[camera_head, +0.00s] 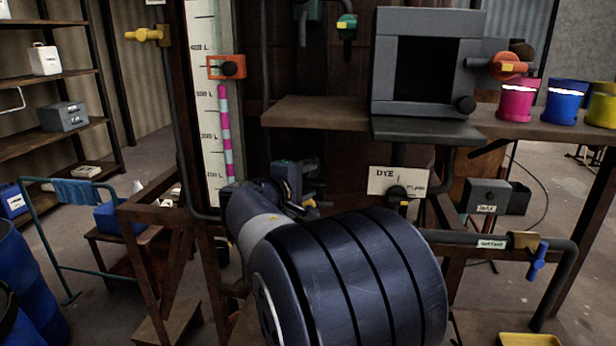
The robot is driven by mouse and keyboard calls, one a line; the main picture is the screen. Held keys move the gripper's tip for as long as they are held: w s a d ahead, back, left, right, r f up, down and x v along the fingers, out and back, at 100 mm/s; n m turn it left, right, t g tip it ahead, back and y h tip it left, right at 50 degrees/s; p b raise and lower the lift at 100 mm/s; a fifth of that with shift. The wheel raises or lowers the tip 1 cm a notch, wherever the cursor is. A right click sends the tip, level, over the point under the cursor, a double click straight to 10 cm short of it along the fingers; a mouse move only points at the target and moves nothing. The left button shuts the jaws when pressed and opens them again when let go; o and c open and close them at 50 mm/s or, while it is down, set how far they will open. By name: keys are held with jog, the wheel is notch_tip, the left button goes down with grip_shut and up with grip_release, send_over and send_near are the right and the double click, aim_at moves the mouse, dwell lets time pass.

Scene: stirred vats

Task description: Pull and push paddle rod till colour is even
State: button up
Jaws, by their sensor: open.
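I cannot make out the paddle rod; my arm covers the middle of the picture. A dark brown upright surface (335,75), perhaps the vat's wall, stands behind the shelf, and no liquid surface shows. A pink and pale blue banded column (226,130) stands beside a white litre scale (204,100) at its left. My own dark, thick arm link fills the lower middle, and a grey link reaches away behind it towards the vat.
A grey open-fronted box (425,62) stands on a brown shelf (310,113), with pink (516,101), blue (564,104) and yellow (601,108) pots at right. A DYE sign (400,181) hangs below. A pipe with a blue-handled valve (538,262) crosses lower right. Blue drums (30,285) stand lower left.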

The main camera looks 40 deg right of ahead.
jog(key=shift+d, duration=0.2)
jog(key=shift+f, duration=0.1)
grip_shut()
dwell(0.5)
